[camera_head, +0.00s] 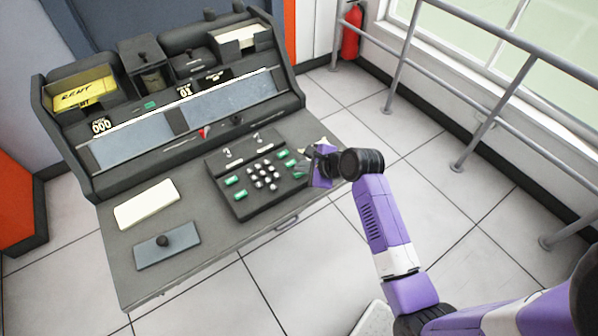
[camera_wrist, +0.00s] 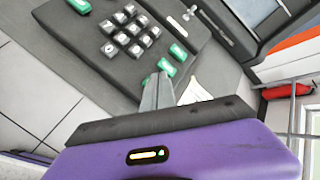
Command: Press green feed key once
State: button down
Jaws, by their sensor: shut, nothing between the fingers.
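The dark keypad (camera_head: 245,205) on the desk has several green keys and a block of pale number keys (camera_head: 262,175). I cannot read which one is the feed key. My gripper (camera_head: 308,164) is shut and empty at the keypad's right edge. In the wrist view, the fingertips (camera_wrist: 158,78) point at the lower green key (camera_wrist: 166,67), with another green key (camera_wrist: 178,52) just above it. I cannot tell whether they touch; the fingers partly cover that area.
The desk console has a yellow card bin (camera_head: 82,92) at its left and a white card stack (camera_head: 240,38) at its right. A white pad (camera_head: 147,204) and a grey plate with a black knob (camera_head: 166,246) lie left of the keypad. Grey railings (camera_head: 480,120) stand right.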

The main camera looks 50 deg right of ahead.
aim_at(302, 174)
jog(key=shift+f, duration=0.45)
dwell(0.5)
jog(key=shift+r, duration=0.1)
jog(key=shift+r+p, duration=0.8)
jog(key=shift+p, duration=0.3)
notch_tip(302, 174, up, 5)
jog(key=p, duration=0.5)
jog(key=shift+p, duration=0.3)
dwell(0.6)
